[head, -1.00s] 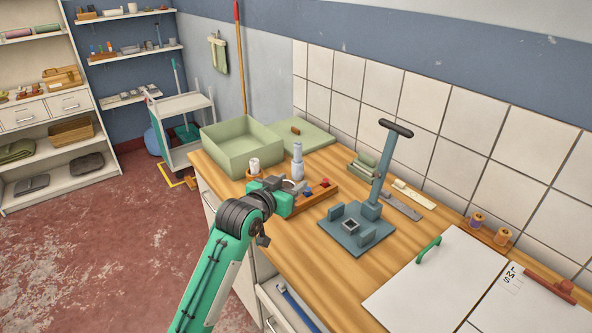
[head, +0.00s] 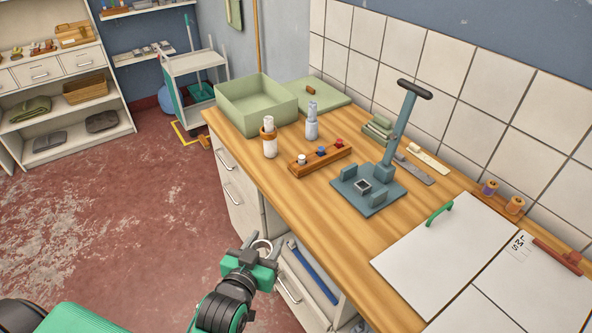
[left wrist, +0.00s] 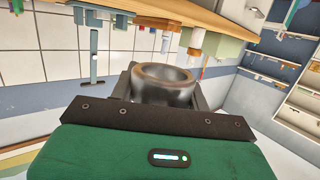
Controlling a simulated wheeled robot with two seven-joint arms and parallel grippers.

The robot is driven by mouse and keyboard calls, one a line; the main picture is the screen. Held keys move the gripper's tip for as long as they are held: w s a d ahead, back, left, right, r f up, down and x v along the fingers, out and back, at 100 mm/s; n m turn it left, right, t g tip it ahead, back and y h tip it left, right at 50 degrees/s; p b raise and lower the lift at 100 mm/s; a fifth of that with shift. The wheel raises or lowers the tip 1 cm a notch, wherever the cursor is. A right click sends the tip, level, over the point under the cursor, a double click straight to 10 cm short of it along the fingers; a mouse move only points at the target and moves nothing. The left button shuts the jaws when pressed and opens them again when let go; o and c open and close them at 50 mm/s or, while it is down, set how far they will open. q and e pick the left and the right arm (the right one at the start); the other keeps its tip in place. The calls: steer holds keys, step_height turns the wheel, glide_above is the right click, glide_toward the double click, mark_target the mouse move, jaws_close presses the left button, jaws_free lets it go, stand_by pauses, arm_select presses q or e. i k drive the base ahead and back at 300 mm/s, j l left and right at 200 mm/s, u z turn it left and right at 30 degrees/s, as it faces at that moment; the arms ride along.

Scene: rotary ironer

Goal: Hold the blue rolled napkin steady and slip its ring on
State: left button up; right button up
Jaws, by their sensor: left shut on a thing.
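The blue rolled napkin (head: 311,122) stands upright on the wooden counter, near the green box, with no ring visible around it. My left gripper (head: 262,246) is in front of the counter's edge, well apart from the napkin and nearer to me. My right gripper is not in view.
A white roll with a brown band (head: 269,140) stands left of the blue napkin. A wooden block with small coloured pegs (head: 320,155) lies in front. A blue-grey press (head: 370,188) stands to the right. An open drawer (head: 310,282) projects below the counter.

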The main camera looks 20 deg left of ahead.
mark_target(312, 123)
steer(key=i+j+z, duration=0.1)
steer(key=j+z, duration=0.55)
steer(key=z, duration=0.2)
steer(key=j+z, duration=0.15)
steer(key=j, duration=0.6)
steer(key=j+z, duration=0.1)
steer(key=j, duration=0.6)
steer(key=k+j+z, duration=0.15)
steer(key=j, duration=0.55)
